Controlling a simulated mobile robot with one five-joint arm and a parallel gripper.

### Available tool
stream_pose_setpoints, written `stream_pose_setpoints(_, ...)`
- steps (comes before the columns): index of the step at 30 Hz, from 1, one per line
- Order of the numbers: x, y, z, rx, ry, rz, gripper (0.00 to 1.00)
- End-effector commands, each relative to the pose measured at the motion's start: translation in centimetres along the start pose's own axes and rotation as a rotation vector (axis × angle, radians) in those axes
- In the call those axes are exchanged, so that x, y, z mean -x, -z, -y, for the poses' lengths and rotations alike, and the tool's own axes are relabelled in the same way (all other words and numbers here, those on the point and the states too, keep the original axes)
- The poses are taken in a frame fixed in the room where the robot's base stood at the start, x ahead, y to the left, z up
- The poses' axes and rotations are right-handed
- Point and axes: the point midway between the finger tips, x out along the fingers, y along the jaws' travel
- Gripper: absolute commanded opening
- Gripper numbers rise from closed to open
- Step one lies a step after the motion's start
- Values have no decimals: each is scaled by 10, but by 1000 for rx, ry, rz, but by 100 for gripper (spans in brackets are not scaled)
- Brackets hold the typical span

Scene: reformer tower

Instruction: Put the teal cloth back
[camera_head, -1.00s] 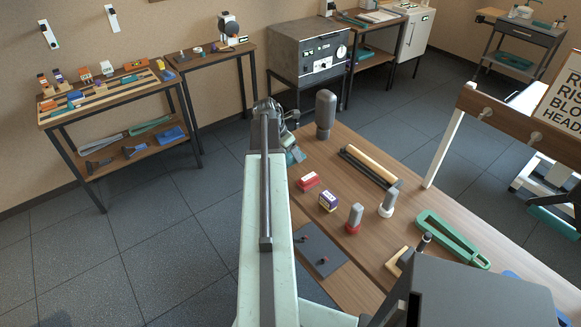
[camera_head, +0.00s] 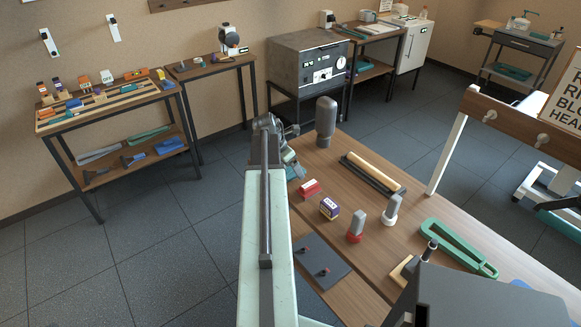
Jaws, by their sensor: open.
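I cannot pick out the teal cloth with certainty. A flat teal item (camera_head: 510,71) lies on the lower shelf of the cart at the far right. Another small teal item (camera_head: 363,67) lies on a lower shelf at the back. My gripper (camera_head: 292,158) is open beside the left edge of the wooden table (camera_head: 345,225), near the grey bottle. My own arm partly hides it, and its fingertips are small and hard to make out. I see no cloth between them.
The table holds a grey bottle (camera_head: 326,121), a rolling pin-like tan rod (camera_head: 372,172), small boxes (camera_head: 329,208), stamps (camera_head: 356,226) and a green frame (camera_head: 457,247). A tool rack (camera_head: 95,150) stands left and a grey oven (camera_head: 308,62) behind. Open floor lies between.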

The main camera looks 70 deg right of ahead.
Motion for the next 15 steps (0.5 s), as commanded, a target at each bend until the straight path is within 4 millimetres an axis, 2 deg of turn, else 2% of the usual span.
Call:
stream_pose_setpoints(5,4,-2,0,0,0,0,89)
stream_pose_setpoints(8,15,-2,0,0,0,0,89)
stream_pose_setpoints(11,33,-4,1,0,0,0,89)
stream_pose_setpoints(15,66,-5,1,2,0,0,89)
